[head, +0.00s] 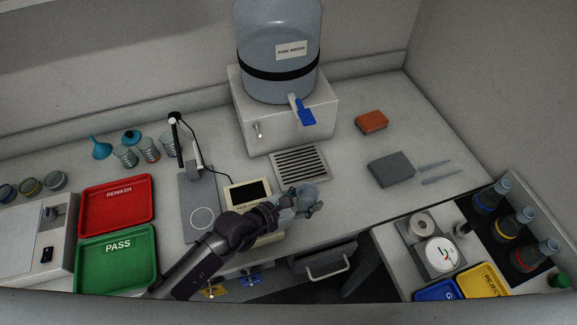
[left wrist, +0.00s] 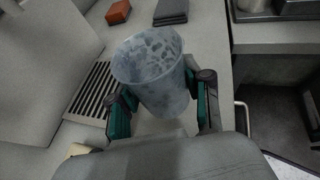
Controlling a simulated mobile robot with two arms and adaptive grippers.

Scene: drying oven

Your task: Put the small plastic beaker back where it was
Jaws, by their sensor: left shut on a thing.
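The small plastic beaker (left wrist: 152,75) is translucent with a mottled wall and is held between the fingers of my left gripper (left wrist: 160,115). My right gripper is not in view.
A vented drain grille (head: 301,164) lies below the pure water tank (head: 278,55). Red (head: 118,205) and green (head: 118,258) trays are at left. Several small beakers and a blue funnel (head: 98,148) stand at the back left.

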